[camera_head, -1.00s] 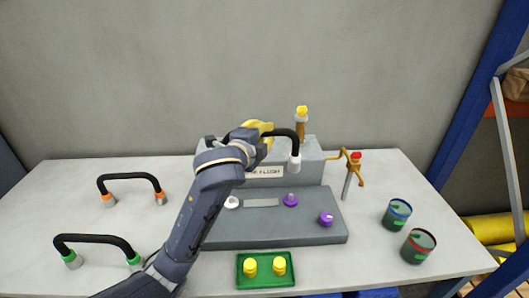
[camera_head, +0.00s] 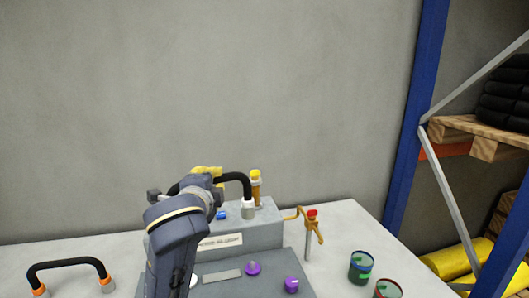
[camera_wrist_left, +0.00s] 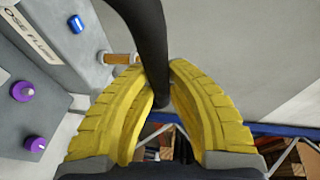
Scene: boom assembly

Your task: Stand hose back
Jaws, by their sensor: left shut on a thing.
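My left gripper (camera_head: 205,176) has yellow fingers shut on a black curved hose (camera_head: 236,177). The hose's pale grey end fitting (camera_head: 248,209) hangs down at the top of the grey labelled block (camera_head: 265,229), in front of a yellow-capped brass post (camera_head: 256,190). I cannot tell whether the fitting touches the block. The hose's other end is hidden behind my gripper and arm. In the left wrist view the black hose (camera_wrist_left: 150,35) runs between the two yellow fingers (camera_wrist_left: 157,90). My right gripper is not in view.
Another black hose (camera_head: 65,263) with orange ends stands at the left. A small blue part (camera_head: 221,213) sits on the block. Purple knobs (camera_head: 253,268) are on the lower plate. A brass tap with a red top (camera_head: 312,213) and two cups (camera_head: 362,267) stand right. A blue rack post (camera_head: 412,130) rises beyond.

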